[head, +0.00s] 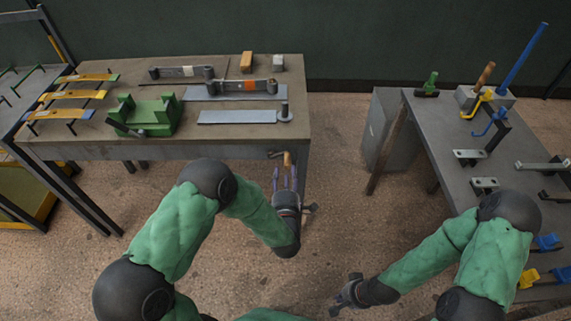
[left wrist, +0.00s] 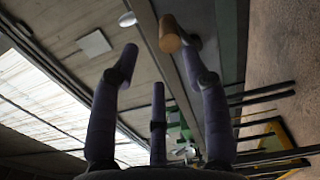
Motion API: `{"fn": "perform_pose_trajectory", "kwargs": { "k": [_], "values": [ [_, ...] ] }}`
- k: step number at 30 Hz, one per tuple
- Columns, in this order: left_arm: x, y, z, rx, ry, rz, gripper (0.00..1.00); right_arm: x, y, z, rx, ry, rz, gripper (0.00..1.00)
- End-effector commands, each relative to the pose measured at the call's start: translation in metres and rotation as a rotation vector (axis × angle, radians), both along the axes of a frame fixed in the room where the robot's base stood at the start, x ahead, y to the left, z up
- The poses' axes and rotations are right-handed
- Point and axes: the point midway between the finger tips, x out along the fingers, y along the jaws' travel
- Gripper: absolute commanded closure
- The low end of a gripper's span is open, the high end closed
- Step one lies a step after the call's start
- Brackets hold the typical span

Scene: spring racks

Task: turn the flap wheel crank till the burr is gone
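The crank shows at the front right corner of the left bench, as a dark arm (head: 275,154) with a wooden handle (head: 288,158). In the left wrist view the handle (left wrist: 169,40) lies ahead of my fingers, near the tip of the right one. My left gripper (head: 285,170) is just below the handle with its purple fingers pointing up at it. The fingers are spread apart in the left wrist view (left wrist: 155,75) and nothing is clamped. My right gripper (head: 342,295) hangs low over the floor; its opening is unclear. I cannot make out the flap wheel or burr.
The left bench (head: 60,150) carries a green vise (head: 150,115), grey strips (head: 236,117) and leaf spring parts (head: 180,72). A right bench (head: 430,120) holds hooks, brackets and a blue bar (head: 523,55). The floor (head: 340,180) between them is clear.

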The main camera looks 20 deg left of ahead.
Motion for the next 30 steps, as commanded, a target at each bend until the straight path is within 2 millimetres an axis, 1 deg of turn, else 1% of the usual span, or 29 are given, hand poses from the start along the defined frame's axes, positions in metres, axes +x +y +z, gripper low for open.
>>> {"fn": "perform_pose_trajectory", "kwargs": {
  "k": [1,3,9,26,28,30],
  "values": [
    [-0.009,-0.003,0.001,0.000,0.000,-0.002,0.53,0.000,0.000,0.000,0.000,0.000,0.000,1.00],
    [-0.019,-0.006,0.000,-0.001,0.000,-0.002,0.53,0.000,0.000,0.000,0.000,0.000,0.000,1.00],
    [-0.035,-0.010,0.000,0.000,0.000,-0.001,0.53,0.000,0.000,0.000,0.000,0.000,0.000,1.00],
    [-0.038,-0.011,0.000,0.000,-0.001,0.000,0.53,0.000,0.000,0.000,0.000,0.000,0.000,1.00],
    [-0.037,-0.011,-0.001,0.003,0.006,-0.002,0.53,0.000,0.000,0.000,0.000,0.000,0.000,1.00],
    [-0.036,-0.011,-0.007,0.019,0.039,-0.012,0.53,0.000,0.000,0.001,0.000,0.000,0.000,1.00]
  ]
}}
